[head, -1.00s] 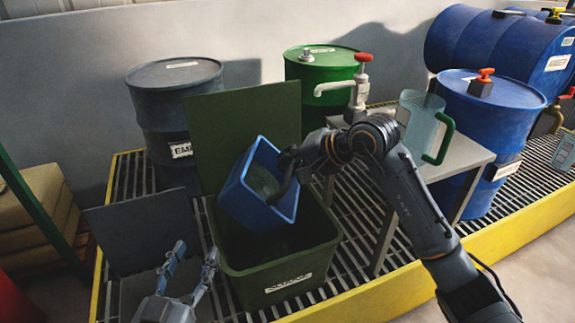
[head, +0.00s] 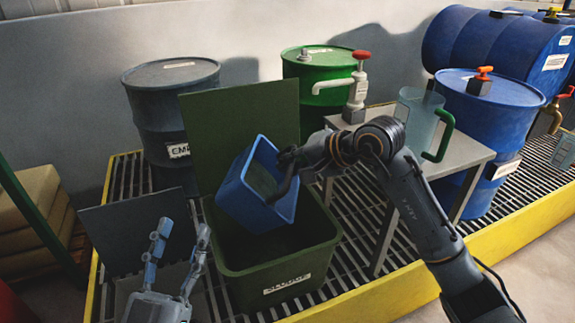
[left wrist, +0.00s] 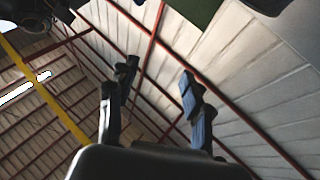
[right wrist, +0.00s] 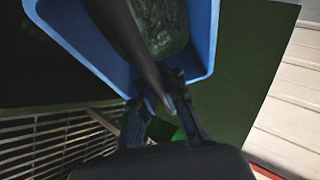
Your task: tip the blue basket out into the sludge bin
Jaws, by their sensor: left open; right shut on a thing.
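The blue basket (head: 250,205) hangs tilted over the open green sludge bin (head: 285,262), its mouth facing toward my head camera. Dark green sludge shows inside the basket, also in the right wrist view (right wrist: 160,25). My right gripper (head: 287,172) is shut on the basket's dark handle (right wrist: 128,45) at its right side. The bin's green lid (head: 240,125) stands upright behind the basket. My left gripper (head: 178,240) is open and empty, fingers pointing up, left of the bin. In the left wrist view (left wrist: 158,100) there is nothing between its fingers.
A grey table (head: 440,150) with a clear jug (head: 415,115) and a red-topped tap (head: 358,85) stands right of the bin. Grey, green and blue drums line the back. A dark grey panel (head: 135,230) stands at the left. A yellow-edged grating (head: 340,225) lies below.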

